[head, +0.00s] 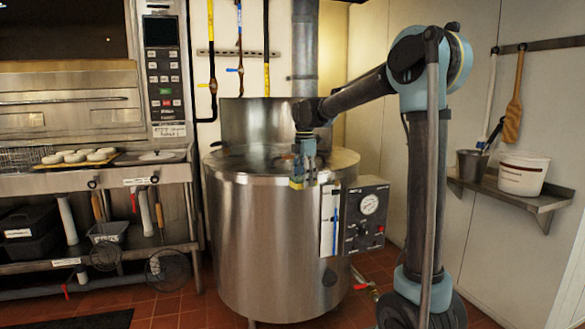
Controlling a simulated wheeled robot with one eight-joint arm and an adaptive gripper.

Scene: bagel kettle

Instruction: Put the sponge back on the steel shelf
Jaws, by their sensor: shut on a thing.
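My gripper (304,172) is over the front part of the large steel kettle (270,230), pointing down. It is shut on the sponge (297,184), a small yellowish piece seen at its fingertips; the sponge is mostly hidden by the fingers. I cannot tell whether it touches the kettle's rim. The steel shelf (545,201) is fixed to the wall at the right, beyond my arm. It carries a steel pot (471,164) and a white bucket (521,176).
A control box (366,215) with a dial sits on the kettle's right front. A wooden paddle (513,112) hangs above the shelf. At the left, an oven counter (112,176) holds bagels (80,156). Shelf room in front of the pot and bucket looks narrow.

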